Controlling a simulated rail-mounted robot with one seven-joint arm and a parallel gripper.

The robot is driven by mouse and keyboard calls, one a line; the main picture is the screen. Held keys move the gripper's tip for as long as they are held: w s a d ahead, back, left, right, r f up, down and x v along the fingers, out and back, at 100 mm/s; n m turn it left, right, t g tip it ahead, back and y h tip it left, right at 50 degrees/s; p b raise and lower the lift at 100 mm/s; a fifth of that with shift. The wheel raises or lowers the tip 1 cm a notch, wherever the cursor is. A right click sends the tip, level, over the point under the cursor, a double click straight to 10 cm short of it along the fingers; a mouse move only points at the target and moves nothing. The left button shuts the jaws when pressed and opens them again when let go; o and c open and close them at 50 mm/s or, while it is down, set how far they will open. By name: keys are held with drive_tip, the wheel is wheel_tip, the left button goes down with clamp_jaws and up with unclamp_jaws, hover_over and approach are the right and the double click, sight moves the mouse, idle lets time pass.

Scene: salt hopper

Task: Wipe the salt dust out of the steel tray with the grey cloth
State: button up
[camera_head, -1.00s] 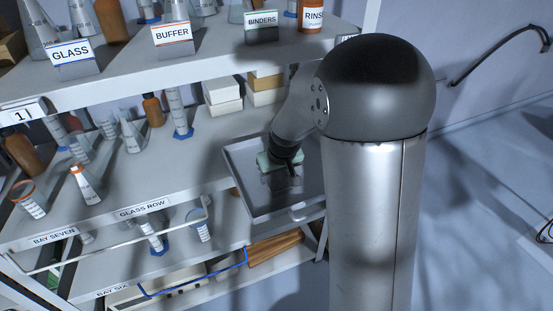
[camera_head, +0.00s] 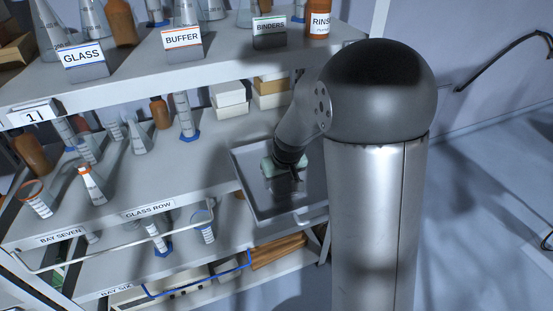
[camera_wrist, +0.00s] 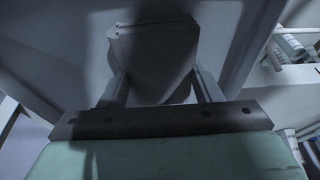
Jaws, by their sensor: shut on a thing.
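The steel tray (camera_head: 262,211) is a shallow, grey, rimmed tray at the right end of the middle shelf. My gripper (camera_head: 284,186) reaches down into it, with a pale green part of its body showing above the fingers. In the wrist view my gripper (camera_wrist: 158,82) is shut on the grey cloth (camera_wrist: 152,45), which looks like a folded grey pad between the two fingers. In the head view the cloth is mostly hidden by my gripper, and I cannot tell whether it touches the tray floor. Shadow covers the tray, and I cannot make out salt dust.
White boxes (camera_head: 229,98) stand behind the tray. A graduated cylinder (camera_head: 185,115), flasks and brown bottles stand to its left. The upper shelf (camera_head: 215,65) overhangs the back, with labelled holders and bottles. Open floor (camera_head: 480,220) lies to the right.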

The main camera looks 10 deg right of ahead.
drive_tip(key=r, duration=0.1)
drive_tip(key=r+p, duration=0.1)
drive_tip(key=shift+d+r, duration=0.3)
drive_tip(key=shift+r, duration=0.1)
drive_tip(key=shift+r+p, duration=1.25)
drive_tip(key=shift+r, duration=0.95)
